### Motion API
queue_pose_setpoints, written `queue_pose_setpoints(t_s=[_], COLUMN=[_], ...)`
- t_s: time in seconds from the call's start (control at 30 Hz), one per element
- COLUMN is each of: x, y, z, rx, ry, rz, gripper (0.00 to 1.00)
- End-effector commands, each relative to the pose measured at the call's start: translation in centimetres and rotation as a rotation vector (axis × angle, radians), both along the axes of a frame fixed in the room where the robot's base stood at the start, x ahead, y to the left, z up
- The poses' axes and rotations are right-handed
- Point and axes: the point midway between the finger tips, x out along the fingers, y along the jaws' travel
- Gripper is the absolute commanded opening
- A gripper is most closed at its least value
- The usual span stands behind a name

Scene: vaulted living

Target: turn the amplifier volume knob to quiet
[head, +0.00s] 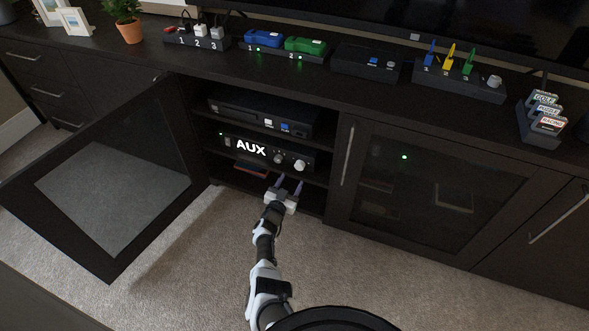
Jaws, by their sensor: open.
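The amplifier (262,151) is a black box with a lit "AUX" display. It sits on a shelf inside the open cabinet. A larger silver knob (300,165) is at the right of its front, and a smaller knob (278,159) is between it and the display. Which way the knobs point is too small to tell. My gripper (286,184) is open, its two fingers pointing into the cabinet just below the amplifier's front. It appears apart from the knobs, with nothing visible between the fingers.
The cabinet's left door (110,190) stands wide open to the left. The right glass door (410,190) is closed. A black player (262,116) sits on the shelf above. A reddish flat item (251,170) lies below the amplifier. Carpet (190,270) in front is clear.

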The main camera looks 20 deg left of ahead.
Motion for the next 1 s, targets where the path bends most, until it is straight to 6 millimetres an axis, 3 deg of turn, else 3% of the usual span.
queue_pose_setpoints(t_s=[0.2,0.4,1.0], x=[-4.2,-6.5,-7.0], y=[0.2,0.3,0.2], z=[0.5,0.2,-0.1], rx=[-0.002,0.000,0.000], ry=[0.003,0.001,0.001], rz=[0.003,0.001,0.000], gripper=[0.56,0.56,0.56])
